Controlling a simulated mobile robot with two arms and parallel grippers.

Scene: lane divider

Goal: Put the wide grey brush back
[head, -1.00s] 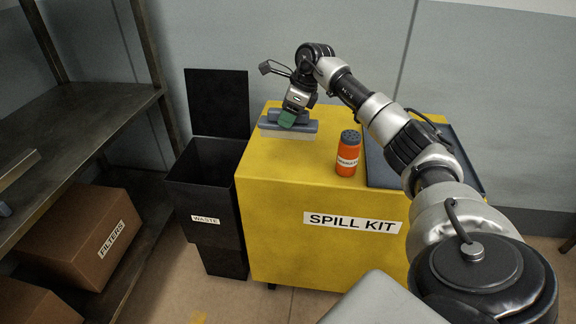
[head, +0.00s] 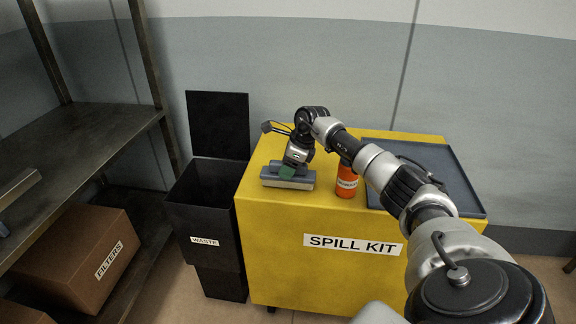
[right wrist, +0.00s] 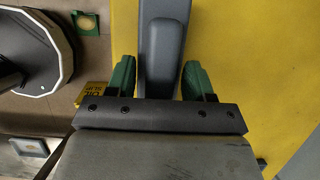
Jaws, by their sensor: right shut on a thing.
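The wide grey brush (head: 300,184) is in the head view, over the left part of the yellow spill kit cart's top (head: 265,154). My right gripper (head: 287,171), with green fingertips, is shut on its handle from above. The right wrist view shows the grey handle (right wrist: 162,50) between the green fingers (right wrist: 160,78). The brush looks level and close to the cart top; I cannot tell whether it touches. Its underside is hidden. My left gripper is not in view.
An orange labelled canister (head: 346,187) stands right of the brush, partly behind my right arm. A dark shallow tray (head: 455,185) lies on the cart's right. A black waste bin (head: 205,218) with its lid raised is left of the cart. Metal shelves (head: 80,140) stand far left.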

